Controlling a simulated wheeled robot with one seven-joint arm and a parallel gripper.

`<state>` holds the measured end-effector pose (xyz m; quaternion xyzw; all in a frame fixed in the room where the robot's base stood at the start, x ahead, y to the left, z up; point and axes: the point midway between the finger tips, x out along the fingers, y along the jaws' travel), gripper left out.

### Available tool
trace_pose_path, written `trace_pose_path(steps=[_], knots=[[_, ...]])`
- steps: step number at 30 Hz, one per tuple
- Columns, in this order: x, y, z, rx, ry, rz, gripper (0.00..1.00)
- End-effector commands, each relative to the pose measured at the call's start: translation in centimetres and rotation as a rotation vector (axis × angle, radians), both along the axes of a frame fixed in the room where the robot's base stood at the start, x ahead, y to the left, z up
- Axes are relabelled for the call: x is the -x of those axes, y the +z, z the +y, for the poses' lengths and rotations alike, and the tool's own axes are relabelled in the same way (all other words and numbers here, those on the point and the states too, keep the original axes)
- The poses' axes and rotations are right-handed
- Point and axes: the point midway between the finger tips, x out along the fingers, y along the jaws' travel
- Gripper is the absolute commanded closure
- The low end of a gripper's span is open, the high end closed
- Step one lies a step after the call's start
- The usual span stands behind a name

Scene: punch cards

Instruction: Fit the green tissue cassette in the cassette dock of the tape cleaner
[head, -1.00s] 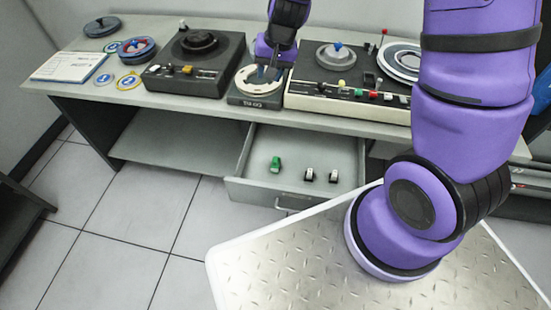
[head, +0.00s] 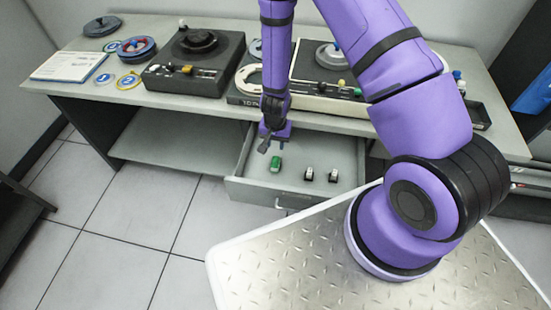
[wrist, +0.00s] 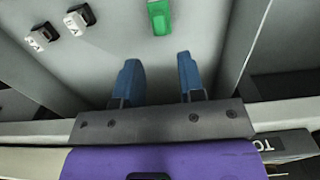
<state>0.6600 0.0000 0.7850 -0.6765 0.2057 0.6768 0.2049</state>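The green tissue cassette (head: 275,164) lies in the open drawer (head: 240,187), left of two white-and-black cassettes (head: 308,174). My gripper (head: 270,141) hangs above the back left part of the drawer, close behind the green cassette. In the wrist view my gripper (wrist: 159,78) is open, with nothing between its blue fingers. The green cassette (wrist: 160,17) shows just beyond the fingertips, roughly in line with the gap, cut by the top edge. A small labelled machine (head: 243,95) on the desk is partly hidden by my arm. I cannot tell which machine is the tape cleaner, and I see no dock clearly.
The drawer walls surround the cassettes, and the desk edge (head: 180,106) is close behind my gripper. A dark reel machine (head: 195,65), loose reels (head: 136,48) and a paper sheet (head: 70,67) stand on the desk. The drawer floor around the cassettes is mostly clear.

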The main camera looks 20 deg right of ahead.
Motion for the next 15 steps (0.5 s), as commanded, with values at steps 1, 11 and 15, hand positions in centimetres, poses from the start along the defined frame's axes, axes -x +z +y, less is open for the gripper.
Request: trace_pose_path(steps=[1,11,15], knots=[[0.0,-0.4,0.0,-0.001,0.0,0.001,0.64],[0.0,-3.7,-0.1,-0.001,-0.002,0.002,0.64],[0.1,-5.1,0.0,-0.002,0.0,0.002,0.64]])
